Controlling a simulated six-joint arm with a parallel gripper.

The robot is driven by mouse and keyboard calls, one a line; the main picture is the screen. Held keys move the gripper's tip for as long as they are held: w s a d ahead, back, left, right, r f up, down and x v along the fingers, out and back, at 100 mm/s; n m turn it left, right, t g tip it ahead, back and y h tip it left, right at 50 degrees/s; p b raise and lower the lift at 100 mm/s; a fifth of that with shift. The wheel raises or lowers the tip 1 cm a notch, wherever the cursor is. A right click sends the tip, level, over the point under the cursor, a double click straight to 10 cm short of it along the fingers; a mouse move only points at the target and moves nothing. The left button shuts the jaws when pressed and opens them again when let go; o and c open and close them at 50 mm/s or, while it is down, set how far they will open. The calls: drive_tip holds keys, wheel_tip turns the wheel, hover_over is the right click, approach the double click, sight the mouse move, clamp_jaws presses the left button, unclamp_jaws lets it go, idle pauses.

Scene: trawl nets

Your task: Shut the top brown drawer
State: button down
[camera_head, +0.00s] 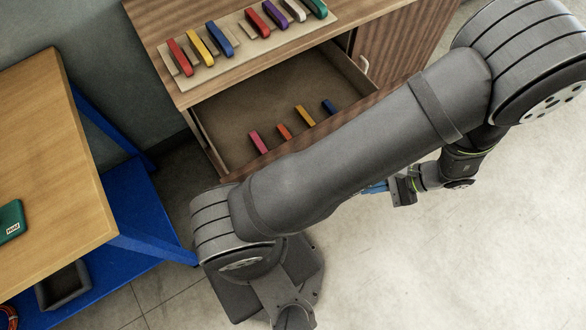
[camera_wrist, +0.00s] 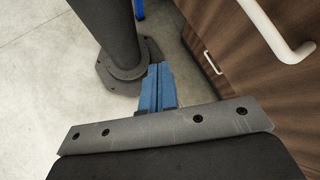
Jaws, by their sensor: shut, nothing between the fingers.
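The brown cabinet (camera_head: 165,40) stands at the top of the head view. Its top drawer (camera_head: 235,115) is pulled out, with several coloured blocks lying inside. My arm crosses in front of the drawer and hides much of its front. My gripper (camera_head: 372,188) has blue fingers, shut and empty, in front of the cabinet and apart from the drawer. In the wrist view the shut fingers (camera_wrist: 158,70) point past brown wood fronts on the right. A white handle (camera_wrist: 268,28) is close at the top right, and a second white handle (camera_wrist: 212,62) sits farther off.
A board with several coloured blocks (camera_head: 222,38) lies on the cabinet top. A closed brown door (camera_head: 395,45) is right of the drawer. A wooden table (camera_head: 50,150) with a blue frame stands at left. The floor (camera_head: 450,260) at lower right is clear.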

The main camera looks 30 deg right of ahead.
drive_tip(key=a+f+m+t+h, duration=0.2)
drive_tip(key=a+m+t+h, duration=0.2)
drive_tip(key=a+m+t, duration=0.3)
drive_tip(key=a+f+m+t+h, duration=0.3)
drive_tip(key=a+m+t+h, duration=0.15)
drive_tip(key=a+m, duration=0.35)
drive_tip(key=w, duration=1.4)
drive_tip(key=shift+d+r+t, duration=0.2)
drive_tip(key=shift+r+t, duration=0.1)
drive_tip(key=shift+t, duration=0.15)
drive_tip(key=shift+w+y, duration=0.1)
drive_tip(key=shift+y, duration=0.15)
drive_tip(key=w, duration=2.5)
drive_tip(key=shift+w, duration=0.15)
drive_tip(key=shift+w+r, duration=0.1)
